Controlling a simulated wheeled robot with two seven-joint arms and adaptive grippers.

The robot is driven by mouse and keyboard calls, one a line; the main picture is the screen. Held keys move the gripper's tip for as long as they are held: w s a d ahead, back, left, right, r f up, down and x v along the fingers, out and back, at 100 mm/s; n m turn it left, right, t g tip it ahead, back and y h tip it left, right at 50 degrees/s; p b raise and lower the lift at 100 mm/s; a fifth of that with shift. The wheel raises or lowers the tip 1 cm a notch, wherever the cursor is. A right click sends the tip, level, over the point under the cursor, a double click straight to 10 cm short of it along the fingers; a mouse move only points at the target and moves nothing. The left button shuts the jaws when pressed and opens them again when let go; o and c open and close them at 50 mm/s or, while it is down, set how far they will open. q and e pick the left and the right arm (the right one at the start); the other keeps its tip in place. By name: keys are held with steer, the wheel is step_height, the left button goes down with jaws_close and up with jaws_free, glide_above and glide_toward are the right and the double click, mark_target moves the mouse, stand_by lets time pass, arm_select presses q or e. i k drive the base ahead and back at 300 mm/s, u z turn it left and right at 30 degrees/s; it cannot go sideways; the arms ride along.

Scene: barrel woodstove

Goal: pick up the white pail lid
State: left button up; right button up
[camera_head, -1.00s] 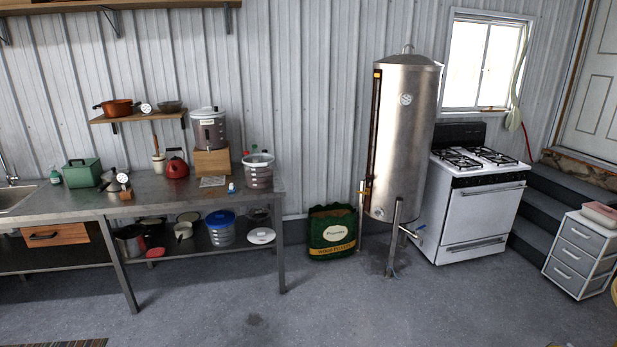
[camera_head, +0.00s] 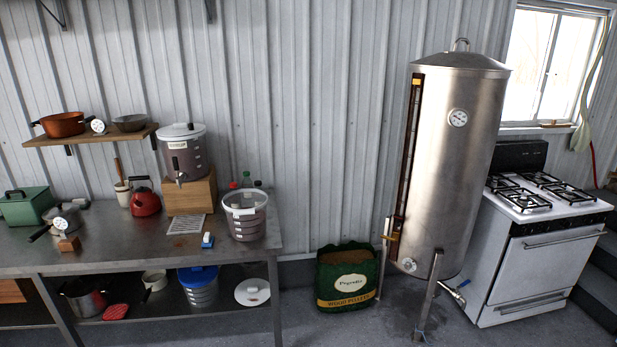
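Neither of my grippers is in view.
The metal table (camera_head: 110,256) has a leg (camera_head: 274,300) right of the lid. A green pellet bag (camera_head: 346,279) stands on the floor further right, before a tall steel tank (camera_head: 455,160) and a white stove (camera_head: 545,250).

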mark_target(253, 292)
steer(key=u, duration=0.4)
steer(key=i, duration=2)
steer(key=u, duration=0.55)
